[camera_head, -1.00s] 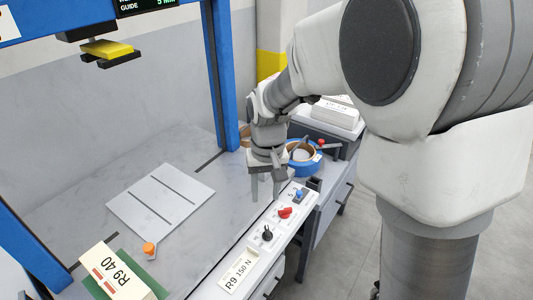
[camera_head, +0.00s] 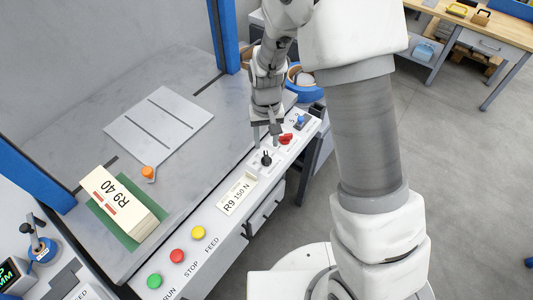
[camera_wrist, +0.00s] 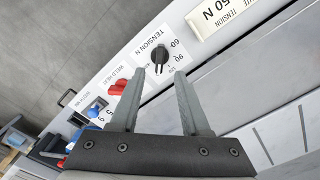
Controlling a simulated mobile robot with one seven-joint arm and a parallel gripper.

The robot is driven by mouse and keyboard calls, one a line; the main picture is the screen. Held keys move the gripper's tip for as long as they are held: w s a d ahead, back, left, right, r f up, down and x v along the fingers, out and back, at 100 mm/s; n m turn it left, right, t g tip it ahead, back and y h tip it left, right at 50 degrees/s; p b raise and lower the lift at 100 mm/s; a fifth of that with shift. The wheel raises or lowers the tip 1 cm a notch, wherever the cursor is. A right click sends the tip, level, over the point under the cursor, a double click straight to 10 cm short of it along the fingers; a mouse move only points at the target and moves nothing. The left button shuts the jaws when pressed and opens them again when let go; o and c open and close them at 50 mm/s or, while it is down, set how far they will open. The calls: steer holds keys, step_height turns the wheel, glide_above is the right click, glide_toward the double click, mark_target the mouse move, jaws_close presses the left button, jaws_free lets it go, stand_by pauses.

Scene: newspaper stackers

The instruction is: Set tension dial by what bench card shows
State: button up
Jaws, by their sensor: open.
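The black tension dial (camera_head: 266,160) is on the white front panel, and in the wrist view the dial (camera_wrist: 159,55) sits beside the label "TENSION N" with 60 and 90 legible. I cannot tell its exact setting. The bench card (camera_head: 237,198) reads "R9 150 N" and stands left of the dial; part of the card (camera_wrist: 215,18) shows in the wrist view. My gripper (camera_head: 266,140) is open and empty, pointing down near the dial. In the wrist view my gripper's fingertips (camera_wrist: 159,73) are either side of the dial's near edge, apart from it.
A red knob (camera_head: 285,139) and a blue switch (camera_head: 300,120) sit right of the dial. Yellow (camera_head: 198,233), red (camera_head: 177,256) and green (camera_head: 154,281) buttons lie left. A paper stack (camera_head: 118,205) marked "R9 40" rests on the bench, near an orange knob (camera_head: 148,172).

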mark_target(266, 156)
step_height(266, 156, down, 7)
steer(key=shift+r, duration=0.15)
jaws_close()
stand_by(0.4)
